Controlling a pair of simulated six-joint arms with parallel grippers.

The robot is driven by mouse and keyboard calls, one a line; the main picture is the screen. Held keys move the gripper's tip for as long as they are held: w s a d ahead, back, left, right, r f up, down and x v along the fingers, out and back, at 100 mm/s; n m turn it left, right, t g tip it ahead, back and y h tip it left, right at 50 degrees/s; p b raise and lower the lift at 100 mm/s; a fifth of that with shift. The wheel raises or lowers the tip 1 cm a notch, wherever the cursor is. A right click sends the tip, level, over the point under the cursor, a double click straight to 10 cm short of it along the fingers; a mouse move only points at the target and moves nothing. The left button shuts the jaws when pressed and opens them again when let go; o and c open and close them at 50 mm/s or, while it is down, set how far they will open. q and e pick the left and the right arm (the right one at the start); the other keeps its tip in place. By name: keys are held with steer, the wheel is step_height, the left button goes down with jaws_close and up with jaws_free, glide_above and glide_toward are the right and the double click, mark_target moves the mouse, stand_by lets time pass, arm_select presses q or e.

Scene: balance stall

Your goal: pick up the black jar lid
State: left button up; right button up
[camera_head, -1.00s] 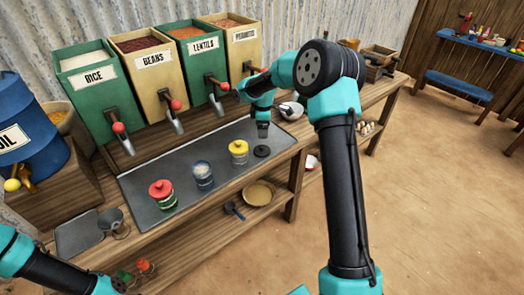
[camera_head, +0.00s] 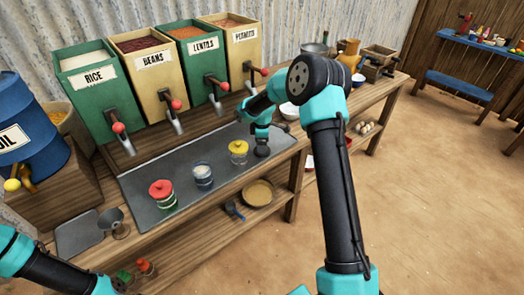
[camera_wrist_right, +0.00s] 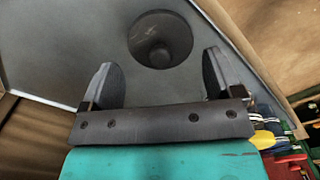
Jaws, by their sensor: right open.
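The black jar lid (camera_wrist_right: 160,32) is a dark round disc with a central knob. In the right wrist view it lies on the grey tray just beyond my fingertips, near the middle. My right gripper (camera_wrist_right: 160,58) is open and empty, one finger on each side of the lid's line. In the head view the right gripper (camera_head: 261,149) is low over the tray's right end, and it mostly hides the lid there. My left arm shows at the lower left, but its gripper is not visible.
On the grey tray (camera_head: 140,182) stand a red-lidded jar (camera_head: 162,194), a lidless jar (camera_head: 203,176) and a yellow-lidded jar (camera_head: 238,153). Dispensers with red-knobbed levers (camera_head: 118,127) stand behind the tray. A white bowl (camera_head: 289,111) is to the right.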

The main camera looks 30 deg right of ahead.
step_height(320, 180, down, 4)
steer(key=shift+a+r, duration=0.15)
steer(key=shift+r, duration=0.1)
steer(key=c, duration=0.5)
steer(key=shift+c, duration=0.2)
steer(key=shift+r, duration=0.2)
steer(key=shift+w+r, duration=0.1)
steer(key=shift+r, duration=0.2)
step_height(320, 180, up, 3)
steer(key=shift+f, duration=0.1)
steer(key=s+a+r, duration=0.1)
steer(key=s+a, duration=0.7)
steer(key=s, duration=0.5)
steer(key=shift+s+a+r, duration=0.15)
steer(key=shift+s, duration=0.25)
